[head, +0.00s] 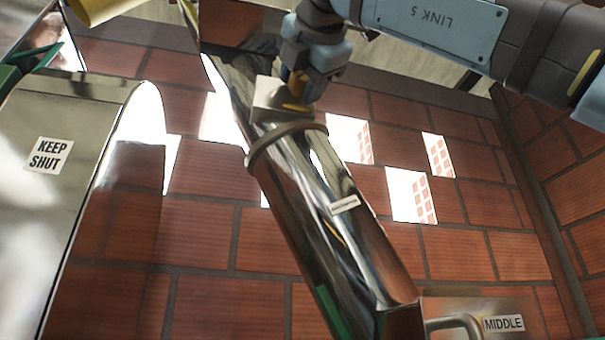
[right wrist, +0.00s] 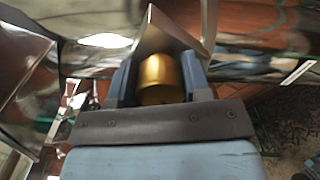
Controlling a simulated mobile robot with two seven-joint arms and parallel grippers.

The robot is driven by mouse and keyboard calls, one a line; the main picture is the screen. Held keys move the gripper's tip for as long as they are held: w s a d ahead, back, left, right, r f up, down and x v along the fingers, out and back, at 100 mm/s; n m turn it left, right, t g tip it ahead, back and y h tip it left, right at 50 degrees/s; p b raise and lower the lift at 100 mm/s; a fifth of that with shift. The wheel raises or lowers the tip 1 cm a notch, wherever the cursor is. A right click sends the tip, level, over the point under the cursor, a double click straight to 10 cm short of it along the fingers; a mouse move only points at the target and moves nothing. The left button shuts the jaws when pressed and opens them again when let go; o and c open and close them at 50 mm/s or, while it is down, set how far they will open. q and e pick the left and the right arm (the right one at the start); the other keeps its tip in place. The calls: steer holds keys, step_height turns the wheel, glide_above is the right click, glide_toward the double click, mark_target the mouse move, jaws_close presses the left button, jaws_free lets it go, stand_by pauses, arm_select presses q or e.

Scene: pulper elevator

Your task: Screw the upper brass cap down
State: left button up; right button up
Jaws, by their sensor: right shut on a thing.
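The upper brass cap (right wrist: 161,79) is a gold cylinder between the two fingers of my right gripper (right wrist: 160,85) in the right wrist view. The gripper is shut on it. In the head view my right gripper (head: 303,88) reaches down from the top to the upper end of a shiny inclined tube, and a bit of the brass cap (head: 297,84) shows between the fingers. The cap is at a pale metal block (head: 268,100) on the tube; its seat and thread are hidden. My left gripper is not in view.
The polished tube (head: 318,205) slopes down to a metal box labelled MIDDLE (head: 503,323), which has a handle (head: 455,325). A curved metal cover labelled KEEP SHUT (head: 48,155) stands at the left. A brick wall (head: 465,255) lies behind.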

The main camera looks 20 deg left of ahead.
steer(key=shift+m, duration=0.6)
steer(key=shift+m+b, duration=0.3)
steer(key=shift+d, duration=0.1)
steer(key=o, duration=0.9)
steer(key=v, duration=1.3)
steer(key=shift+s+d+p, duration=0.25)
steer(key=shift+s+p, duration=0.05)
steer(key=shift+p, duration=0.05)
